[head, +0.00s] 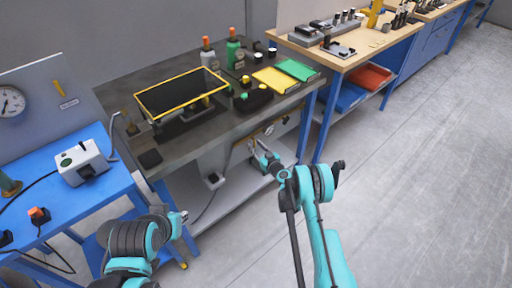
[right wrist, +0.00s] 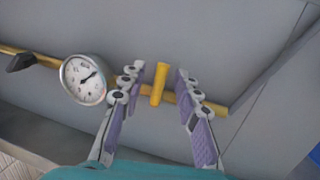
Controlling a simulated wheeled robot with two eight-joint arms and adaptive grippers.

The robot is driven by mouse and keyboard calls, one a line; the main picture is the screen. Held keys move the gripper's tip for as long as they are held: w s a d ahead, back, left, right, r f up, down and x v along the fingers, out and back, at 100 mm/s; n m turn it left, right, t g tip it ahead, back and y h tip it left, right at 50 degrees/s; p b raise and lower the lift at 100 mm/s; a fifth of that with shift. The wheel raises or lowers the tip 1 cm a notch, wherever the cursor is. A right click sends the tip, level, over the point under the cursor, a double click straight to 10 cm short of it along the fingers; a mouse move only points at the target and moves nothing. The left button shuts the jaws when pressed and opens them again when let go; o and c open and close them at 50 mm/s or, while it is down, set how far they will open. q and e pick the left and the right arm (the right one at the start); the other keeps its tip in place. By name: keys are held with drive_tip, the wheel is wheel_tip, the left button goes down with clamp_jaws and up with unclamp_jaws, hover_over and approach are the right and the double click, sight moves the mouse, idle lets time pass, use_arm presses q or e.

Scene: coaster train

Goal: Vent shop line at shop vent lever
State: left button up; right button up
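A yellow lever (right wrist: 158,84) stands up from a brass pipe (right wrist: 42,61) in the right wrist view. My right gripper (right wrist: 166,86) is open, with the lever between its two purple-padded fingers and gaps on both sides. A round white pressure gauge (right wrist: 84,80) sits on the same pipe, left of the fingers. In the head view my right gripper (head: 254,148) reaches under the dark-topped bench, near the gauge (head: 268,130); the lever cannot be made out there. My left arm is low at the left in the head view, and its gripper fingers do not show clearly.
The dark-topped bench (head: 190,148) bears a yellow-rimmed tray (head: 168,88), bottles and yellow and green mats. A blue table (head: 105,190) with a white box (head: 82,163) stands at left. A wooden-topped bench (head: 365,45) is at right. The floor at right is clear.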

drive_tip(key=shift+r, duration=0.1)
wheel_tip(320, 180, up, 10)
idle(0.4)
idle(0.5)
